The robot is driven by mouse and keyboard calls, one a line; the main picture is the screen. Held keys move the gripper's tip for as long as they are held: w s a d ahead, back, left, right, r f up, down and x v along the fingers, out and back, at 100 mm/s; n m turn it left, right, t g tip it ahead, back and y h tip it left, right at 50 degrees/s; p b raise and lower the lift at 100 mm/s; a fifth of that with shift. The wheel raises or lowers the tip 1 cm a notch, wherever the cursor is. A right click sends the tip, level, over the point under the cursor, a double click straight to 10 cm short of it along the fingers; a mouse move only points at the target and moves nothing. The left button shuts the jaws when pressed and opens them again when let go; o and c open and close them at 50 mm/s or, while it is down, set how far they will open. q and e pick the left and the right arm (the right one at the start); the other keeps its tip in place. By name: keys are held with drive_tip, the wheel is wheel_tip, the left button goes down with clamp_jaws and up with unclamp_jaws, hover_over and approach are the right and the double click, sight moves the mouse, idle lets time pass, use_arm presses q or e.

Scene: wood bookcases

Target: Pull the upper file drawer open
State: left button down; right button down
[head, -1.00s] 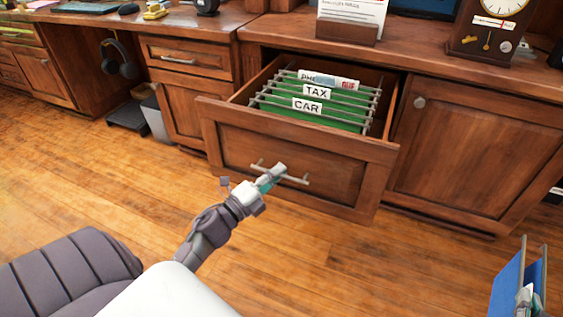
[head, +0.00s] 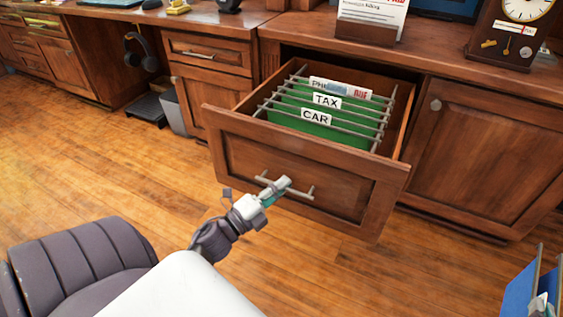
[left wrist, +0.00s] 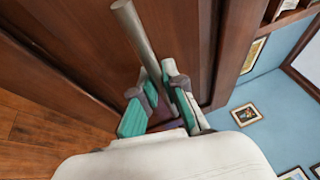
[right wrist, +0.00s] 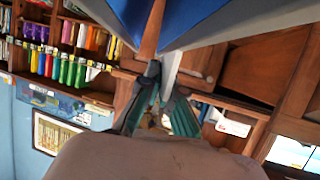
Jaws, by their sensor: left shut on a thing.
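The upper file drawer (head: 235,155) stands well out of the wooden desk. Green hanging files (head: 300,125) inside carry CAR and TAX labels and a partly hidden one behind. My left gripper (head: 275,190) is shut on the drawer's metal bar handle (head: 305,192). In the left wrist view the bar handle (left wrist: 133,32) runs between the fingers of the left gripper (left wrist: 160,100). My right gripper (head: 543,303), at the lower right corner, is shut on a blue hanging folder (head: 518,295). The folder (right wrist: 240,15) also shows at the top of the right wrist view.
A closed cabinet door (head: 480,160) is right of the drawer. A clock (head: 515,30) and a card stand (head: 370,32) are on the desktop. Headphones (head: 142,52) hang at the left, above a grey bin (head: 172,110). The floor (head: 100,170) before the drawer is clear.

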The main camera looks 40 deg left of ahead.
use_arm(q)
drive_tip(key=c, duration=1.5)
unclamp_jaws()
drive_tip(key=v, duration=1.2)
drive_tip(key=shift+f, duration=0.1)
